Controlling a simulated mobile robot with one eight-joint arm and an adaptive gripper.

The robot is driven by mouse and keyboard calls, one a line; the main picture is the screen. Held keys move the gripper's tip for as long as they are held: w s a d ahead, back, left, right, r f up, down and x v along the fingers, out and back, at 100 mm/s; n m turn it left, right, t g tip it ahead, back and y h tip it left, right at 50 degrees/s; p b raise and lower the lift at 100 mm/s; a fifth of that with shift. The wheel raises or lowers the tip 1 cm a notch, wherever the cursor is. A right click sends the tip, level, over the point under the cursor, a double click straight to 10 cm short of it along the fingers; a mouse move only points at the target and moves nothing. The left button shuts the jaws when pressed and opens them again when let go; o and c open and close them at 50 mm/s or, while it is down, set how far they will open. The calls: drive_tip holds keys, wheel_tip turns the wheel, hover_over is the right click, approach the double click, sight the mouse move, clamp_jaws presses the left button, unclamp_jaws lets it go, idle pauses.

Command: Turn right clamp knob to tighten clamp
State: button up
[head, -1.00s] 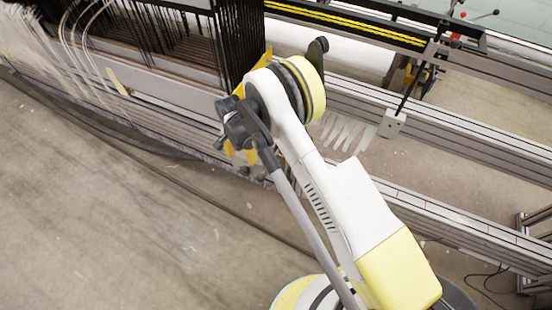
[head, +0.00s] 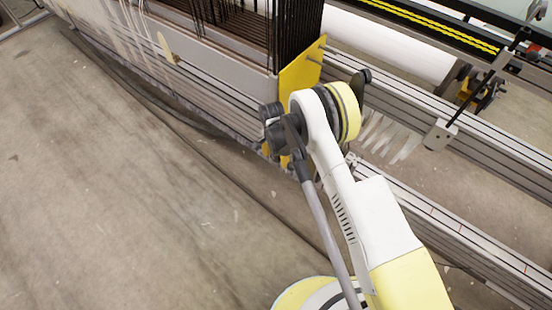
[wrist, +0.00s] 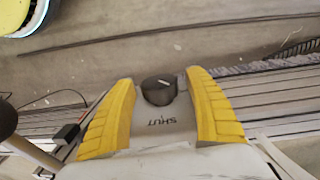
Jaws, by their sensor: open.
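A dark round knob (wrist: 159,90) with a pale mark on top sits on a grey plate (wrist: 162,128) lettered SHUT, upside down in the wrist view. My gripper (wrist: 160,78) is open, its two yellow fingers on either side of the knob. A gap shows between the knob and each finger, so it is not gripped. In the head view, my gripper (head: 284,160) shows only as small yellow parts below my wrist, low beside the machine's edge. My arm hides the knob there.
A yellow end plate (head: 302,68) and dark upright threads (head: 295,30) stand close behind my wrist. Metal rails (head: 460,215) run to the right, with a white block (head: 440,133) on one. The concrete floor (head: 110,190) at left is clear except for a cable.

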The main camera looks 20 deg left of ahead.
drive_tip(key=c, duration=1.2)
drive_tip(key=shift+d+t+y, duration=0.1)
drive_tip(key=shift+t+y, duration=0.3)
drive_tip(key=shift+y, duration=0.7)
drive_tip(key=shift+t+y, duration=0.5)
drive_tip(key=shift+y, duration=0.6)
drive_tip(key=o, duration=1.2)
drive_tip(key=v, duration=1.2)
